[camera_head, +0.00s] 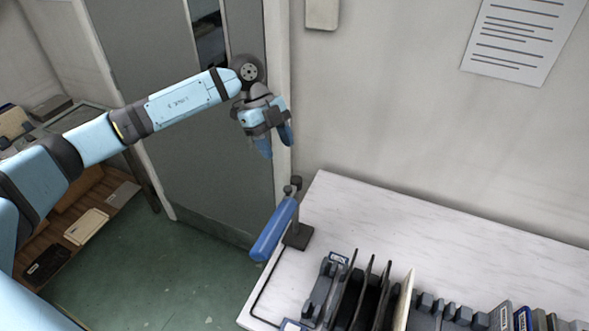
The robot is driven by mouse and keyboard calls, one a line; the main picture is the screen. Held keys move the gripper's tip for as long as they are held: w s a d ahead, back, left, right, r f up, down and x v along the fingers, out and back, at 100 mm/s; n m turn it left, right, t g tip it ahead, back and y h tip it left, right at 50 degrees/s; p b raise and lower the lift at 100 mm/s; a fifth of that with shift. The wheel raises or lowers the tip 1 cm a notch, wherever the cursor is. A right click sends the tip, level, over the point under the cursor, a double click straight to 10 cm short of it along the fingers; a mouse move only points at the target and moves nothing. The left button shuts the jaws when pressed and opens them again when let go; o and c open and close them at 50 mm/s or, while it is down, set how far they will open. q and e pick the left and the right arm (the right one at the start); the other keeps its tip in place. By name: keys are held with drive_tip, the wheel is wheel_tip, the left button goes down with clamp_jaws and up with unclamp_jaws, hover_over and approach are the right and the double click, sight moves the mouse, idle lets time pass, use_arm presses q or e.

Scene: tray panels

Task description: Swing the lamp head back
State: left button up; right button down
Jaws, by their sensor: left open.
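The lamp stands at the left back part of the white table, with a dark base (298,236) and a short dark post. Its blue lamp head (272,232) is a long bar that slants from the post toward the front left and reaches out past the table's left edge. My left gripper (276,145) is open and empty. It is in the air above and behind the lamp in the picture, in front of the door frame, with its fingers pointing down and apart from the lamp. My right gripper does not show.
The white marbled table (400,225) is clear at the back. A dark rack (360,295) with upright panels and several small boxes stand along its front. A grey door (215,150) is behind my left arm, and a paper sheet (522,38) hangs on the wall. Green floor lies left.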

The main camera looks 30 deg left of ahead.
sight(287, 188)
use_arm(q)
drive_tip(key=shift+n+y, duration=0.3)
drive_tip(key=shift+y, duration=0.4)
drive_tip(key=b+x, duration=0.3)
drive_tip(key=a+b+x, duration=0.1)
drive_tip(key=b+x, duration=0.2)
drive_tip(key=x, duration=0.1)
drive_tip(key=w+b+x, duration=0.1)
drive_tip(key=b+x, duration=0.1)
drive_tip(key=x, duration=0.2)
drive_tip(key=shift+a+f+b, duration=0.15)
drive_tip(key=shift+f+b, duration=0.25)
drive_tip(key=shift+f, duration=0.1)
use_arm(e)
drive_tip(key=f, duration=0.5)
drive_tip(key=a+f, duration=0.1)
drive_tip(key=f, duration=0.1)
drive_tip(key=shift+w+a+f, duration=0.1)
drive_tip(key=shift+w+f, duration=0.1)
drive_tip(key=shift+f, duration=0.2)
use_arm(q)
drive_tip(key=shift+r, duration=0.1)
drive_tip(key=shift+c, duration=0.8)
clamp_jaws()
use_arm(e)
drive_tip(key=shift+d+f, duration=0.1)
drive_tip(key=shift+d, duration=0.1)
